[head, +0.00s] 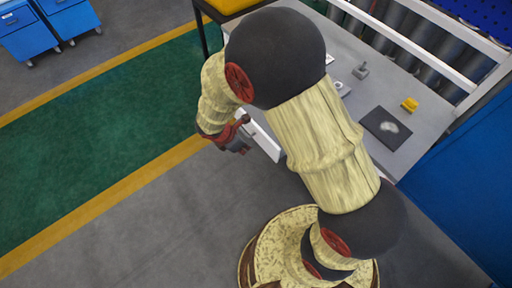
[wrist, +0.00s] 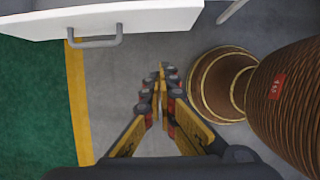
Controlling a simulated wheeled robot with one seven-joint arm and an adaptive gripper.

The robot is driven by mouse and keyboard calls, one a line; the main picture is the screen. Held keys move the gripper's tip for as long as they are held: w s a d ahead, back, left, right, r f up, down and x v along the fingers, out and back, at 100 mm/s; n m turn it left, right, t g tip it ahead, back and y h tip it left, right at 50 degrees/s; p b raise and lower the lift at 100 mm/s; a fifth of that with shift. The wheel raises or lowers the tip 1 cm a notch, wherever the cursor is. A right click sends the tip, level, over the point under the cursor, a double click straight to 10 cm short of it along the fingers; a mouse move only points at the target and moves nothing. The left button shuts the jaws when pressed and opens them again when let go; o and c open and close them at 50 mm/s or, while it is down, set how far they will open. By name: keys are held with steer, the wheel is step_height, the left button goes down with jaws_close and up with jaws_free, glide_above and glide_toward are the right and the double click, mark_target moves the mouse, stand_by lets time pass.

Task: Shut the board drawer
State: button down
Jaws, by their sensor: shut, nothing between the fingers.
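The board drawer (head: 262,138) shows in the head view as a white panel at the table's near left edge, partly hidden by my arm. In the wrist view, its white front (wrist: 165,20) fills the upper left, with a grey bar handle (wrist: 95,42) on it. My gripper (wrist: 162,72) is shut and empty, its fingertips pointing toward the drawer front, to the right of the handle and apart from it. In the head view my gripper (head: 243,138) hangs beside the drawer's left end. How far the drawer stands out is hard to tell.
The grey table (head: 420,115) carries a dark board (head: 386,128), a yellow block (head: 409,104) and small grey parts (head: 360,70). A blue panel (head: 462,170) stands at right. Blue carts (head: 25,35) stand far left. The green and grey floor left of the table is clear.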

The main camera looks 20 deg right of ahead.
steer(key=w+d+f+b, duration=0.2)
steer(key=d+f+b, duration=0.2)
steer(key=d+f, duration=0.3)
steer(key=shift+x, duration=1.05)
steer(key=shift+a+f, duration=0.1)
steer(key=shift+a, duration=0.05)
steer(key=w+d+p, duration=0.2)
steer(key=d, duration=0.6)
steer(key=w+d+p, duration=0.2)
steer(key=w+d, duration=0.1)
steer(key=d, duration=0.4)
steer(key=w+d+p, duration=0.2)
steer(key=d, duration=0.6)
steer(key=shift+w+d, duration=0.3)
steer(key=shift+w, duration=0.05)
